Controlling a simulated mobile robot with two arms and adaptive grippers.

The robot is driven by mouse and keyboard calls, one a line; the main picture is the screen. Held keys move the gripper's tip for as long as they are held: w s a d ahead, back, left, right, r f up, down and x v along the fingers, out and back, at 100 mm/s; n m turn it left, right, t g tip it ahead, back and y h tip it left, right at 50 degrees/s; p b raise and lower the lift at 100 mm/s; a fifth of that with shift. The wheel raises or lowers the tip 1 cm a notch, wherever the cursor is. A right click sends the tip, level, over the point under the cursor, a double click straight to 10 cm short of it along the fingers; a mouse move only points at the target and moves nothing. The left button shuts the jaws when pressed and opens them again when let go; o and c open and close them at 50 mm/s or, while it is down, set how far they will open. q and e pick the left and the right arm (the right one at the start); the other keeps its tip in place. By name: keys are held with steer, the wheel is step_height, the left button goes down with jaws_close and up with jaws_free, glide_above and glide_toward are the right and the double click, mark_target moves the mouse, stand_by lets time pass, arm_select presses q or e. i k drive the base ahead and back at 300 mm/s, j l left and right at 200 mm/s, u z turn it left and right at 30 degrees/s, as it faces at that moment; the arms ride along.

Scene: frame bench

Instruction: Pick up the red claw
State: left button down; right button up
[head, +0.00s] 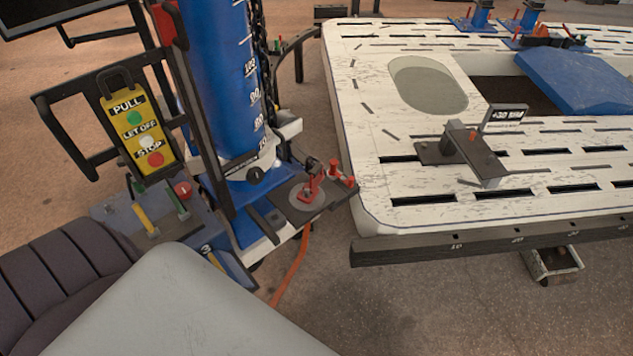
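A small red claw-like piece (311,188) stands upright on a round grey disc on the dark plate at the foot of the blue column (222,95). A dark part sits at its top. A second red piece (341,173) is just to its right, near the bench's left edge; I cannot tell whether the two are joined. Neither of my grippers is in view.
The white slotted bench (385,205) fills the right, with a dark bracket (462,153) and a blue panel (585,80) on it. A yellow control sign (138,122) hangs left of the column. An orange hose (291,267) runs down to the floor.

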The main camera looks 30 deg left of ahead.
mark_target(316, 173)
steer(key=i+u, duration=0.2)
steer(key=u, duration=0.25)
steer(key=i+u, duration=0.25)
steer(key=u, duration=0.2)
steer(key=k+l, duration=0.05)
